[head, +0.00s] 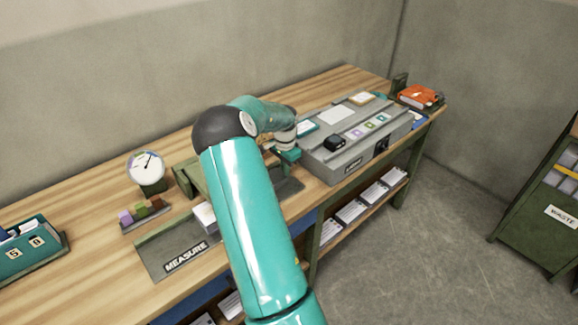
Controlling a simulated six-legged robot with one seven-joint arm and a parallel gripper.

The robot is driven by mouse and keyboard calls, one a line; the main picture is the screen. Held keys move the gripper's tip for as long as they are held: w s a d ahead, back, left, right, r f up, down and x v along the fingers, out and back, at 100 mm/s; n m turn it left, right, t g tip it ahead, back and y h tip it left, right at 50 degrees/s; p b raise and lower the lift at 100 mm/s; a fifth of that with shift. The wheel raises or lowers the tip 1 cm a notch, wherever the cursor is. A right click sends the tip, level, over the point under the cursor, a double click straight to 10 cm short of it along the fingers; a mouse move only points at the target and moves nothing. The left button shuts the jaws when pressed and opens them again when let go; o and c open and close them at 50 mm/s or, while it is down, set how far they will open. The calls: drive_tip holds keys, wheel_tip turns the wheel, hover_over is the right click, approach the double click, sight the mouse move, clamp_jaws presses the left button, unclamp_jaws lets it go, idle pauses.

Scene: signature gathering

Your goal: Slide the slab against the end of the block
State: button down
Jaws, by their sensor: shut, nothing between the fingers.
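My gripper (288,156) is at the end of my teal arm, low over the bench beside the left end of the grey station; it looks shut, with nothing seen in it. A pale block (204,215), like a paper stack, sits at the back of the dark plate marked MEASURE (165,250), left of my arm. My arm hides what lies right of this block. A dark flat piece (290,187) shows right of my arm, below the gripper; I cannot tell if it is the slab. No contact between slab and block can be seen.
A round dial gauge (147,168) and a rack of small coloured blocks (145,212) stand to the left. The grey station (340,160) carries cards and a small black item (335,143). A teal bin (28,250) is far left. Orange books (417,95) lie far right.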

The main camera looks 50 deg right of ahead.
sight(274, 179)
drive_tip(key=shift+d, duration=0.1)
drive_tip(key=a, duration=0.2)
drive_tip(key=w+a, duration=0.1)
drive_tip(key=a, duration=0.2)
drive_tip(key=w+a, duration=0.1)
drive_tip(key=a, duration=0.2)
drive_tip(key=shift+a, duration=0.25)
drive_tip(key=shift+s+d, duration=0.1)
drive_tip(key=shift+d, duration=0.05)
